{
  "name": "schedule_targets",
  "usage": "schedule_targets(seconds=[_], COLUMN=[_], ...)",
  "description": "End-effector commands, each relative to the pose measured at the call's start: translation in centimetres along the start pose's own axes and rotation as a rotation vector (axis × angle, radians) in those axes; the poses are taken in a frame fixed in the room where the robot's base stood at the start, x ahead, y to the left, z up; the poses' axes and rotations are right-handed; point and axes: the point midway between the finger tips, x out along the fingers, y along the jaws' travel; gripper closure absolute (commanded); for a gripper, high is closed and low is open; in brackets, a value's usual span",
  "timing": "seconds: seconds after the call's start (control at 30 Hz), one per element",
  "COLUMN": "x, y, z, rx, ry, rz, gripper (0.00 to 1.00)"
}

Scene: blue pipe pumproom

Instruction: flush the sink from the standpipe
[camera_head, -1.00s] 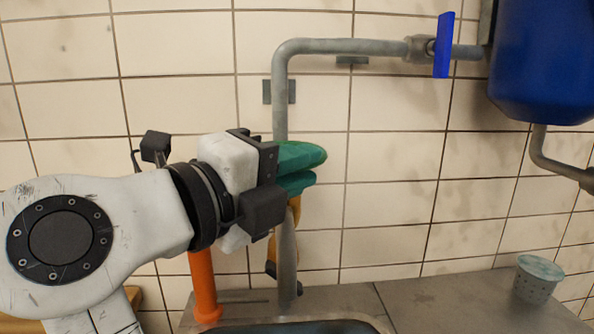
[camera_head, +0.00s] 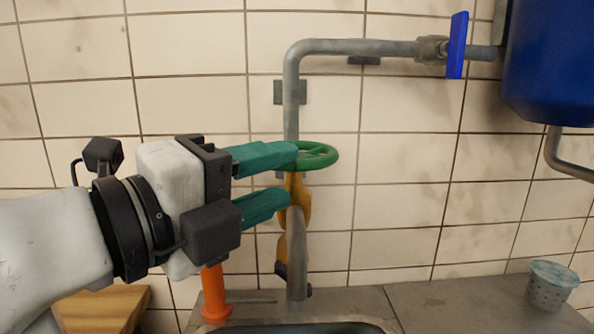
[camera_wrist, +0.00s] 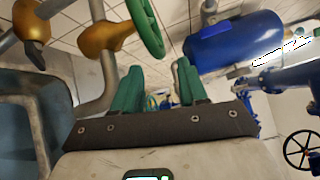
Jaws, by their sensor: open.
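A grey standpipe (camera_head: 291,105) rises against the tiled wall behind the sink (camera_head: 290,328). It has a brass valve body (camera_head: 302,203), a green handwheel (camera_head: 320,156) and a grey downward spout (camera_head: 297,255). My gripper (camera_head: 291,176) is open, with teal fingers pointing right. The upper fingertip overlaps the left of the handwheel; the lower one is in front of the brass body. I cannot tell whether they touch. In the wrist view, the handwheel (camera_wrist: 147,27) is beyond and above the left finger, not between the fingers. Only the sink's back rim shows in the head view.
A blue lever (camera_head: 457,45) sits on the upper pipe leading to a blue tank (camera_head: 550,60). A perforated cup (camera_head: 551,287) stands on the grey counter at right. An orange post (camera_head: 214,295) and a wooden surface (camera_head: 105,308) are left of the sink.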

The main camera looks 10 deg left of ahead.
Motion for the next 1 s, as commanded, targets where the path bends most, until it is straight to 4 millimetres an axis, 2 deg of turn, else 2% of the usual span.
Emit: schedule_targets(seconds=[0.13, 0.33, 1.0], x=[-2.8, -4.9, -5.3], y=[0.1, 0.0, 0.0], z=[0.1, 0.0, 0.0], rx=[0.001, 0.001, 0.001], ry=[-0.002, 0.000, 0.000], rz=[0.001, 0.000, 0.000], gripper=[0.57, 0.57, 0.57])
